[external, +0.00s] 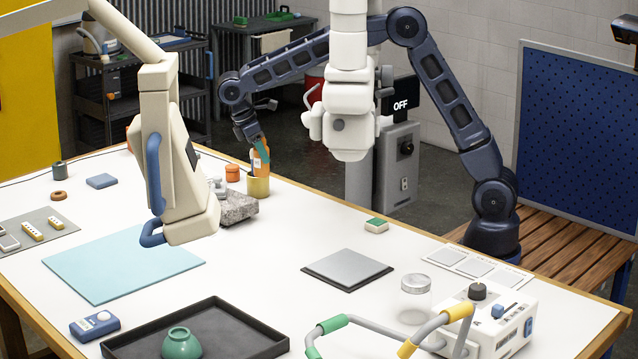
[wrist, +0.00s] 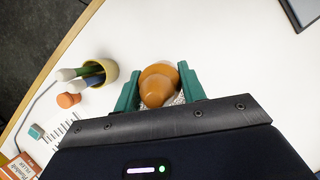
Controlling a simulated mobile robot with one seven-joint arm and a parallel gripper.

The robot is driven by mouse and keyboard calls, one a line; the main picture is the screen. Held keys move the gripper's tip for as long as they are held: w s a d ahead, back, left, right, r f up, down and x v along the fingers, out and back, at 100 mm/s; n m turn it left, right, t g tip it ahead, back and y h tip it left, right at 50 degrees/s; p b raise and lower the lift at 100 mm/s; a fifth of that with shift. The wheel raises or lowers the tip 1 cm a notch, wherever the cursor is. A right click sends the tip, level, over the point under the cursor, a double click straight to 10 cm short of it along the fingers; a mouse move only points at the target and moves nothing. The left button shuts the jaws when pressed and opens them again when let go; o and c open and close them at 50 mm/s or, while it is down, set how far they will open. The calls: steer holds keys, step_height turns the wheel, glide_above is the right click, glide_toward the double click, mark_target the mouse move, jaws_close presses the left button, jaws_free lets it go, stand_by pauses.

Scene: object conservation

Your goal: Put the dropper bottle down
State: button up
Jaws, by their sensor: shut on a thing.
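The orange-brown dropper bottle (external: 261,162) is held between the teal fingers of my gripper (external: 260,147) at the table's far edge. The wrist view shows the bottle (wrist: 159,84) end-on between both fingers of my gripper (wrist: 159,80), which touch or nearly touch its sides. In the external view the bottle's lower end meets the top of a yellow cup (external: 257,188) in the picture. In the wrist view this cup (wrist: 107,70) stands apart, left of the gripper. The bottle's underside is hidden, so I cannot tell its height over the table.
The cup holds several rod-like tools. An orange jar (external: 232,173) and a grey stone block (external: 238,209) stand close by. The white tabletop (external: 305,225) between is bare.

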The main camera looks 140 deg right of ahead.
steer(key=s+a+f+m+t+y, duration=0.1)
steer(key=s+a+f+m, duration=0.3)
steer(key=s+a, duration=0.6)
steer(key=s+a+n, duration=0.1)
steer(key=s+a, duration=0.5)
steer(key=a, duration=0.6)
steer(key=s+a+n, duration=0.1)
steer(key=s+a, duration=0.6)
steer(key=a, duration=0.4)
steer(key=w+a+n+g+h, duration=0.1)
steer(key=w+a+n+h, duration=0.2)
steer(key=w+a+n, duration=0.55)
steer(key=w+a+n+h, duration=0.3)
steer(key=w+a+n, duration=0.25)
steer(key=a, duration=0.55)
steer(key=w+a+r+n+t, duration=0.45)
steer(key=a+n, duration=0.25)
steer(key=n, duration=0.3)
steer(key=w+a+r+n+t, duration=0.35)
steer(key=a+r+n, duration=0.35)
steer(key=n, duration=0.4)
steer(key=shift+g, duration=0.4)
steer(key=f, duration=1.3)
steer(key=w+f, duration=0.1)
steer(key=f, duration=0.6)
steer(key=shift+a+f, duration=0.2)
steer(key=shift+a, duration=0.2)
